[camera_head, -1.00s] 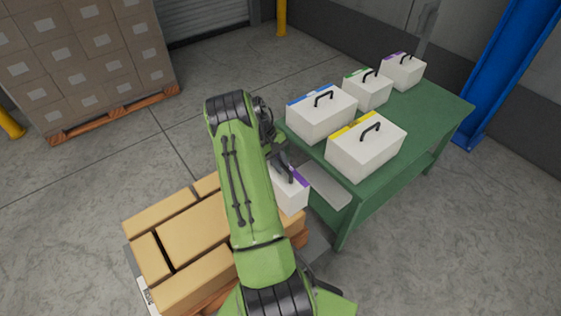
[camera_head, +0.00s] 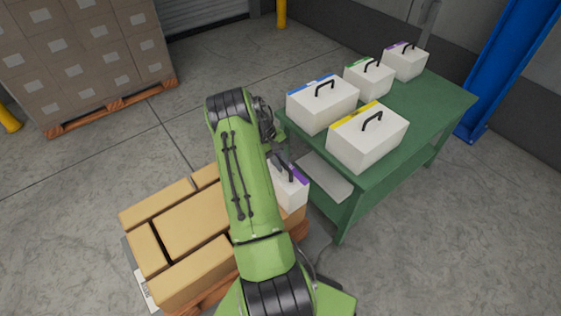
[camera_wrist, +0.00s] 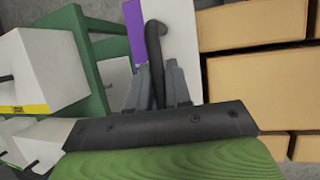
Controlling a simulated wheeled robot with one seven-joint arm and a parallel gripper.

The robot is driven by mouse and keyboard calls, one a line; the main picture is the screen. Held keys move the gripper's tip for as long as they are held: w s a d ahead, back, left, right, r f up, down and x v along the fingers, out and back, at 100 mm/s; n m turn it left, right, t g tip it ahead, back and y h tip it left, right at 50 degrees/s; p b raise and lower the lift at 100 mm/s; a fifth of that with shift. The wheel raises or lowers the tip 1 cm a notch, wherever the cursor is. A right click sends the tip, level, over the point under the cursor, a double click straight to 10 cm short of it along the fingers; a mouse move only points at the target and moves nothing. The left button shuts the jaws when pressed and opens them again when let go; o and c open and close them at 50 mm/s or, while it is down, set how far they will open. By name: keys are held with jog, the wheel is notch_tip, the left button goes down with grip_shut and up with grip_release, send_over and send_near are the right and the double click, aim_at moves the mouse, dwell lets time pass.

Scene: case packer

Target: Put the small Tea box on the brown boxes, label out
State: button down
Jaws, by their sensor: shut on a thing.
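A white box with a purple strip and a black handle (camera_head: 288,186) shows in the head view beside my green arm, at the right edge of the brown boxes (camera_head: 187,227). My gripper (camera_wrist: 158,72) is shut on its black handle in the wrist view. The purple strip (camera_wrist: 140,30) shows there along the left of the white top. The brown boxes (camera_wrist: 255,25) lie at the right in that view. I cannot read a label on the held box. My arm hides part of it and of the brown boxes, so I cannot tell whether it touches them.
A green table (camera_head: 425,112) at the right bears white handled boxes with yellow (camera_head: 365,140), blue (camera_head: 320,105), green (camera_head: 368,82) and purple (camera_head: 405,62) strips. A grey plate (camera_head: 325,176) is at its near left side. A pallet of stacked cartons (camera_head: 85,60) stands at the back left.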

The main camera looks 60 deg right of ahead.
jog(key=shift+f+b, duration=0.3)
jog(key=shift+f, duration=0.05)
jog(key=c, duration=1)
grip_release()
jog(key=p+v, duration=0.3)
jog(key=v, duration=1.2)
jog(key=shift+w+r, duration=0.2)
jog(key=shift+r, duration=0.15)
